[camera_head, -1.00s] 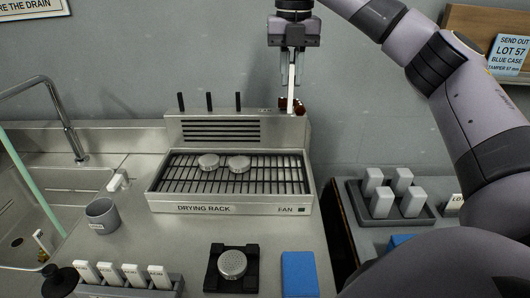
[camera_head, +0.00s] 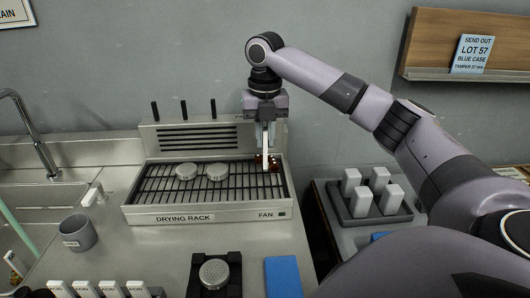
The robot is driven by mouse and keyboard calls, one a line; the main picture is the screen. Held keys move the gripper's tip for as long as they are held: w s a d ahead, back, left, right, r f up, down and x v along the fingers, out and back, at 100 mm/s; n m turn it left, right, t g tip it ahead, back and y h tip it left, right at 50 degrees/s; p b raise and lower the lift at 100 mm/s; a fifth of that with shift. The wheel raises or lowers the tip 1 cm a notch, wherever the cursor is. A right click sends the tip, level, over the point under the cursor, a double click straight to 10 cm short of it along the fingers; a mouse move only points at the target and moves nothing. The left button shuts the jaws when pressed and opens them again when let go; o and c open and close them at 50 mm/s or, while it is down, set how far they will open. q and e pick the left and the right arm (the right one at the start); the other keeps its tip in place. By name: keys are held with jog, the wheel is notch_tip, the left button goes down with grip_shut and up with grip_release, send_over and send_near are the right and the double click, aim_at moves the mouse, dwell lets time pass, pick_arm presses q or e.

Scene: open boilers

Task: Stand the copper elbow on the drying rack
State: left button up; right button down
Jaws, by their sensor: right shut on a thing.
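My right gripper (camera_head: 265,160) points straight down over the back right of the drying rack (camera_head: 185,217). It is shut on the copper elbow (camera_head: 272,163), a small reddish-brown piece partly hidden behind the pale finger. The elbow is at about the level of the rack's grille, near its right rear corner; I cannot tell whether it touches the bars. My left gripper is not in view.
Three black pegs (camera_head: 184,110) stand up from the rack's back panel. A grey cup (camera_head: 77,233) is left of the rack. In front are a round perforated head (camera_head: 214,274) on a black stand and a blue block (camera_head: 283,277). A tray of grey blocks (camera_head: 345,213) stands right.

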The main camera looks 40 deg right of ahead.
aim_at(265, 153)
jog(key=shift+f, duration=2.25)
jog(key=c, duration=1.1)
grip_release()
jog(key=shift+f, duration=0.1)
notch_tip(265, 153, up, 12)
jog(key=shift+s+a+r, duration=0.1)
jog(key=shift+s+a, duration=0.05)
